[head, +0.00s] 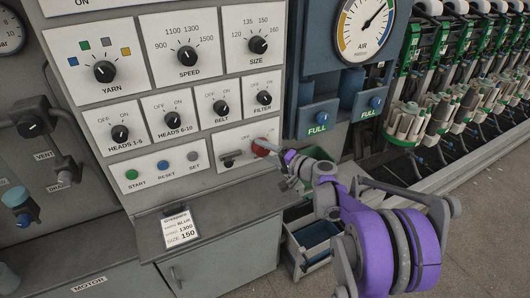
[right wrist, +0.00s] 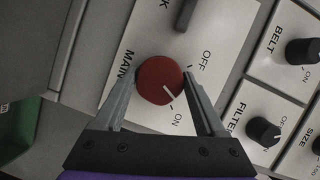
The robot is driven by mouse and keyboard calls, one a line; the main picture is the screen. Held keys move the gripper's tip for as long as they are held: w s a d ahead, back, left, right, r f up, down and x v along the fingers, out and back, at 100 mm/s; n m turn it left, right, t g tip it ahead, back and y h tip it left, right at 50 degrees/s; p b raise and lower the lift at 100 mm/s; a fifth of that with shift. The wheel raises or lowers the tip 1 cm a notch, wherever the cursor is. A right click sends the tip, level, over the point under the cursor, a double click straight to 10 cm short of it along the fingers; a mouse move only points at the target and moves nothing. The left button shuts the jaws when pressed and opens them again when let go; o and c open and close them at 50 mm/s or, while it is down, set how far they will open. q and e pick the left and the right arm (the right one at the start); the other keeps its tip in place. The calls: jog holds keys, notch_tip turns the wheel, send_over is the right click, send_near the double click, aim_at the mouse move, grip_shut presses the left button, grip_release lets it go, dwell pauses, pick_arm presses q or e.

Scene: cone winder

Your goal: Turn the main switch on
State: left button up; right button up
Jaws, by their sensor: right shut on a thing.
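The main switch is a red round knob (head: 263,147) on a white plate at the lower right of the control panel. In the right wrist view the knob (right wrist: 155,76) sits between the two fingers, and its white mark points roughly toward the word ON. My right gripper (head: 281,155) reaches in from the right and is shut on the knob; it also shows in the right wrist view (right wrist: 160,82). The fingers and arm hide part of the switch plate in the head view. My left gripper is not in view.
A black lock handle (head: 231,160) sits just left of the knob. The filter knob (head: 264,98) and belt knob (head: 221,108) are above. A sloped ledge with a card (head: 180,227) juts out below. An open bin (head: 317,238) stands under my right arm.

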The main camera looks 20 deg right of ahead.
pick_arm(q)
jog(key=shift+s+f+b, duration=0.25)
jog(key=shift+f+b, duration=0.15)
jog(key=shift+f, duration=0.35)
pick_arm(e)
jog(key=shift+f+m+t+y, duration=0.1)
jog(key=shift+m+t+y, duration=0.45)
jog(key=shift+m, duration=1.15)
jog(key=o, duration=1.3)
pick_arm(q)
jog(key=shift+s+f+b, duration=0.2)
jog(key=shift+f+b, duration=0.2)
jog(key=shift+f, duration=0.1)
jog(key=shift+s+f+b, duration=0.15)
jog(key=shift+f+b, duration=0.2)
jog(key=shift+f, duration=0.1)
pick_arm(e)
jog(key=v, duration=1.1)
jog(key=shift+a, duration=0.15)
